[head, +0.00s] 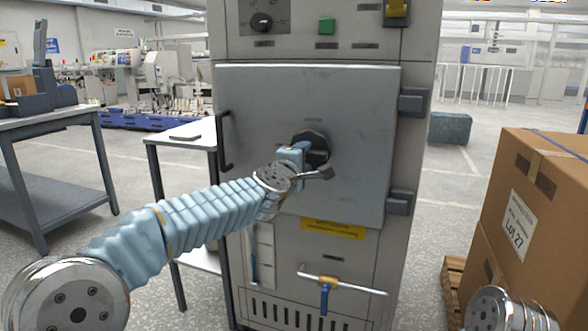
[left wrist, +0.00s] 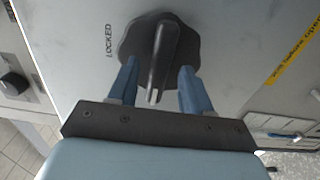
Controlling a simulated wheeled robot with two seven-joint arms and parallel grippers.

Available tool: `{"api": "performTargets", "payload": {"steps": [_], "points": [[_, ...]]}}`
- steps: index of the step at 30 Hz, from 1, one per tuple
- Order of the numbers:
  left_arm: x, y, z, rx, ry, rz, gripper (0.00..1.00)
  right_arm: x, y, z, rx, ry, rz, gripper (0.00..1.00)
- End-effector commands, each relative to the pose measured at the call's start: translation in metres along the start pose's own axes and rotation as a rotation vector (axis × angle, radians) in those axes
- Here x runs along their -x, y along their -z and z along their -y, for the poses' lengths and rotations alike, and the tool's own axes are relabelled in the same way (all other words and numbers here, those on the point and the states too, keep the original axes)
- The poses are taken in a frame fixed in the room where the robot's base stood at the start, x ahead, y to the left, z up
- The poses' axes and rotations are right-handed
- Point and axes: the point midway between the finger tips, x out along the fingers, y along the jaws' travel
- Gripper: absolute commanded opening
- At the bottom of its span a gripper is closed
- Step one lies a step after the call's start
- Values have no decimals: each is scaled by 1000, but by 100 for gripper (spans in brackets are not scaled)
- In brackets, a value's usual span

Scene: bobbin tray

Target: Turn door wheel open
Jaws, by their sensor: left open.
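The door wheel (head: 311,148) is a dark lobed knob on the grey cabinet door (head: 260,110), below small lettering. In the left wrist view the wheel (left wrist: 186,45) has a raised bar handle, and the word LOCKED is printed on the door beside it. My left gripper (head: 302,152) is at the wheel, partly hiding it in the head view. In the left wrist view its two blue fingers (left wrist: 154,82) are open, one on each side of the bar, with gaps to it. I cannot tell whether the fingertips touch the wheel. My right gripper is not in view.
The door has a handle (head: 224,141) at left and hinges (head: 413,101) at right. A valve pipe (head: 328,282) sticks out below. A side table (head: 185,134) stands left of the cabinet, and stacked cardboard boxes (head: 540,200) stand at right.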

Motion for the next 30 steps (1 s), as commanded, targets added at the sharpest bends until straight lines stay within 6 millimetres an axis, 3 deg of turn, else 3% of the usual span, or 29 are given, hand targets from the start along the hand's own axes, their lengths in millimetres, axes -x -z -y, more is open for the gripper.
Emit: {"api": "performTargets", "payload": {"steps": [9, 15, 21, 30], "points": [[77, 1, 2, -1, -3, -1, 49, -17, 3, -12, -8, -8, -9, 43], [112, 0, 1, 1, -1, -1, 49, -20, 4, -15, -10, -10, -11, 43], [124, 0, 1, 1, 0, -1, 49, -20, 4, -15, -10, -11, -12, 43], [122, 1, 5, -5, 7, -1, 49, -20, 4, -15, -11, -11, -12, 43]]}}
